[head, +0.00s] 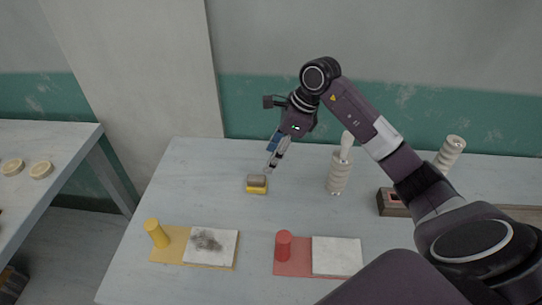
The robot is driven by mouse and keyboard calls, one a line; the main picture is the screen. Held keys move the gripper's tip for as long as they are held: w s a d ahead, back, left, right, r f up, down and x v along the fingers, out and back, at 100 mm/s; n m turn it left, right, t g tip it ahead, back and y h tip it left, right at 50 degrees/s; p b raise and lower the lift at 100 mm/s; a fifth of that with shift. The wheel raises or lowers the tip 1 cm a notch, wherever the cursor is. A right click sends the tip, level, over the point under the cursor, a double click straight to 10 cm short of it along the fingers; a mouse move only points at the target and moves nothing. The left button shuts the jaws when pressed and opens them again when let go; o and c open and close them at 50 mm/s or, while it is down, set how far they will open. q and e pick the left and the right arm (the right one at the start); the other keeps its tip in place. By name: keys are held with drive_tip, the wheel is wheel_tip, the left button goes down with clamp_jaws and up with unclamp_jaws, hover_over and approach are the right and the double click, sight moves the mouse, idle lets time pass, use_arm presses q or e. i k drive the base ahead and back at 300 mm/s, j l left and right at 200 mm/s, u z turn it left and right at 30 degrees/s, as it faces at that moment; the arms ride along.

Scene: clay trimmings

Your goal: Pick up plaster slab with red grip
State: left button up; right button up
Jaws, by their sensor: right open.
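The plaster slab with the red grip lies flat at the front middle of the table: a clean white slab (337,256) on a red board, with an upright red cylindrical grip (284,246) at its left end. Nothing holds it. My right gripper (271,168) is open, pointing down just above a small yellow block with a grey-brown top (257,184). It is well behind the red grip; I cannot tell whether it touches the block. My left gripper is out of view.
A yellow-gripped slab (225,245) with dark smudges lies to the left. A ribbed pale column (338,172) stands right of my gripper, another (450,154) farther right. A dark wooden box (392,203) is partly hidden by my right arm. A side table (75,150) holds pale discs.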

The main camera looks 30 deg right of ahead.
sight(315, 256)
drive_tip(key=k+j, duration=1.1)
drive_tip(key=k, duration=0.2)
